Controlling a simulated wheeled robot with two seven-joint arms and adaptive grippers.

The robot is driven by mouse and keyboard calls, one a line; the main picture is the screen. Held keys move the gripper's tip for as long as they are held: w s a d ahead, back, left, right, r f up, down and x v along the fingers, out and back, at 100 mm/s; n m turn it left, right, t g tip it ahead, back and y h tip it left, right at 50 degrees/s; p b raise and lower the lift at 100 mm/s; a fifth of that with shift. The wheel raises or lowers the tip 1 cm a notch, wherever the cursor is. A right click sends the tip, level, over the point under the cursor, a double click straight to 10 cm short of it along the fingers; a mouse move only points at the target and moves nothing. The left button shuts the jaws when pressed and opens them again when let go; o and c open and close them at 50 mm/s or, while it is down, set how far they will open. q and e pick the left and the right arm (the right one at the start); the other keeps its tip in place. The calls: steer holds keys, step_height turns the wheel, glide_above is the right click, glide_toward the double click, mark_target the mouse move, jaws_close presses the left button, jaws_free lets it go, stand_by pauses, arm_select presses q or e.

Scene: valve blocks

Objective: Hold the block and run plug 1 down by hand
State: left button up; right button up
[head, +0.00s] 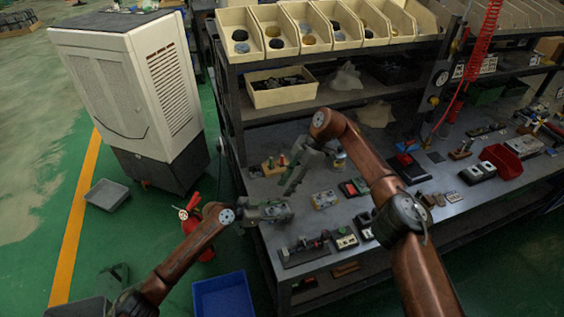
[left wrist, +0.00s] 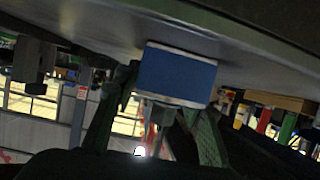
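My left gripper (head: 276,211) is the lower one, at the table's near left edge. In the left wrist view, a blue-faced block (left wrist: 177,77) with pale edges sits at the ends of its fingers (left wrist: 163,120). One finger lies along the block's left side, the other reaches its lower right corner; I cannot tell whether they grip it. A grey stem-like part shows below the block. My right gripper (head: 292,186) points down just above and beyond the left one, over the table; its opening is too small to read. I cannot make out plug 1.
The grey table (head: 300,222) carries a small wooden stand with coloured pegs (head: 275,165), a dark fixture board (head: 304,251), several small devices and a red tray (head: 505,161). Shelves with bins rise behind. A blue bin (head: 223,296) and a red extinguisher (head: 203,250) stand on the floor.

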arm_select(q)
steer(key=o, duration=0.4)
steer(key=shift+o, duration=0.2)
